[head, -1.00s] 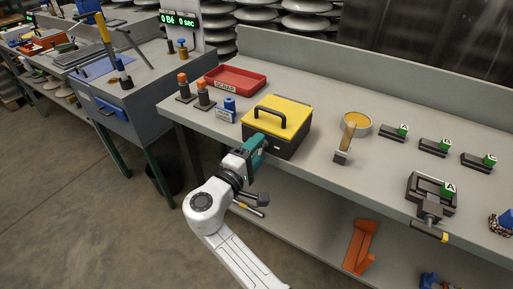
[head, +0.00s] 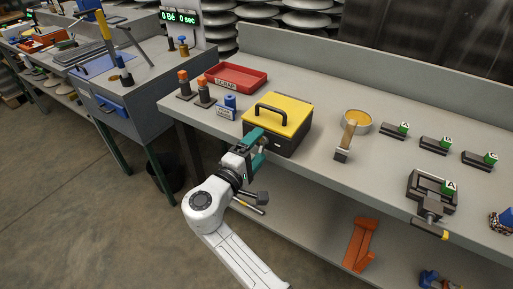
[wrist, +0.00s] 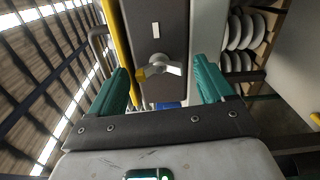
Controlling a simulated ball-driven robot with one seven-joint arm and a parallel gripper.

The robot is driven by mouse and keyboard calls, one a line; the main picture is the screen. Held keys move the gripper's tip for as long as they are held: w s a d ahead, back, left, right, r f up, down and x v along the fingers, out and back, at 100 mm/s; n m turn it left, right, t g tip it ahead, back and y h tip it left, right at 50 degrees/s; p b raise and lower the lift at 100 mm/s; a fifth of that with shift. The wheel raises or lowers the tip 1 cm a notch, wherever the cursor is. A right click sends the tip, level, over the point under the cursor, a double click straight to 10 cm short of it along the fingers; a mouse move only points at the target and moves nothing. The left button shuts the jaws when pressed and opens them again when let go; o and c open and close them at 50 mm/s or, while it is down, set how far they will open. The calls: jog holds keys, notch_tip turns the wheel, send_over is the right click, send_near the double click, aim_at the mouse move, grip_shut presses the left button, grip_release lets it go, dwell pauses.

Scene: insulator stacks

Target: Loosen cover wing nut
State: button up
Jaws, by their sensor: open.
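The cover is the yellow lid (head: 279,114) with a black handle on a dark box (head: 290,142) at the bench's front edge. In the wrist view the box's dark side (wrist: 158,25) faces me, with the wing nut (wrist: 158,69) on it. The nut has a round grey hub, one yellowish wing and one pale wing. My gripper (head: 258,143) is at the box's front side in the head view. In the wrist view its teal fingers (wrist: 166,80) are open, one on each side of the nut, with gaps to it. The nut is hidden in the head view.
A red scrap tray (head: 236,77), orange-topped posts (head: 203,90) and a blue piece (head: 230,101) stand left of the box. A yellow-filled bowl (head: 356,122) with a brush (head: 346,141) and a vise (head: 431,197) are to the right.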

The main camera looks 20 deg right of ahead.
jog(key=v, duration=1)
jog(key=shift+s+a, duration=0.15)
jog(key=shift+a, duration=0.05)
jog(key=s+d+f+m+g+y+p, duration=0.3)
jog(key=s+d+f+g, duration=0.15)
jog(key=s+d, duration=0.3)
jog(key=s+d+f+m+g+y+p, duration=0.25)
jog(key=s+d+f, duration=0.25)
jog(key=s+d, duration=0.3)
jog(key=s+d+r+m+g+y+p, duration=0.1)
jog(key=s+m+g+y+p, duration=0.1)
jog(key=s+y+p, duration=0.3)
jog(key=s+m+y, duration=0.1)
jog(key=s+y, duration=0.3)
jog(key=s, duration=0.7)
jog(key=shift+s+g, duration=0.3)
jog(key=shift+d, duration=0.15)
jog(key=shift+c, duration=0.5)
